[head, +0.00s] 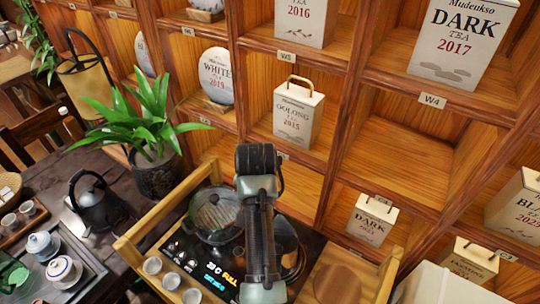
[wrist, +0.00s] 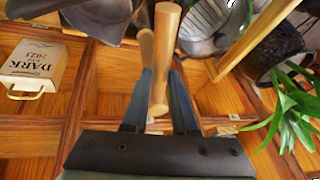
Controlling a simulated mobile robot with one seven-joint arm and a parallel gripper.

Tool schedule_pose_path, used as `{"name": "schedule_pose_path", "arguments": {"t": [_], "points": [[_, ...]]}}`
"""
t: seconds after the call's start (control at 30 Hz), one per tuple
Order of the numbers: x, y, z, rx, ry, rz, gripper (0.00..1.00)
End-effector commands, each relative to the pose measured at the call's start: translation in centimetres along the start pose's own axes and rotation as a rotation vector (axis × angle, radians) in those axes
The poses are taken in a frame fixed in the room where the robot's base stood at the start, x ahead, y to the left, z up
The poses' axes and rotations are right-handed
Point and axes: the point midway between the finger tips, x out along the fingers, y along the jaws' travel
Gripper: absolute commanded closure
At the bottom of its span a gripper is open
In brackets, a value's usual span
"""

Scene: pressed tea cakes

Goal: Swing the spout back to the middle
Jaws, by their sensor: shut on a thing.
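In the wrist view my gripper (wrist: 160,74) has its two dark fingers on either side of a pale wooden bar (wrist: 167,30) and is shut on it. The bar looks like the handle of the spout; a second wooden piece (wrist: 146,45) shows just behind it. I cannot make out the spout itself, so its angle is unclear. In the head view my arm stands over the tea station and hides the gripper and the handle. The station's lit panel (head: 219,281) shows in front, left of my arm.
A glass-lidded pot (head: 212,214) is left of my arm, and a dark pot (head: 289,243) is right of it. Wooden rails (head: 126,247) edge the station, with small cups (head: 152,265) in front. A plant (head: 150,115) and a shelf of tea boxes (head: 297,112) stand close behind.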

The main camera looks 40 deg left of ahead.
Motion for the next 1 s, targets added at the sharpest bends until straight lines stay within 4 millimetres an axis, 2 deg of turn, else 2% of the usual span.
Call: {"name": "schedule_pose_path", "arguments": {"t": [0.13,0.43,1.0], "points": [[-0.1,-1.2,-0.1,0.089,0.021,0.034,1.0],[0.2,-2.2,-0.1,0.205,0.048,0.08,1.0],[0.4,-2.4,-0.2,0.233,0.054,0.092,1.0]]}}
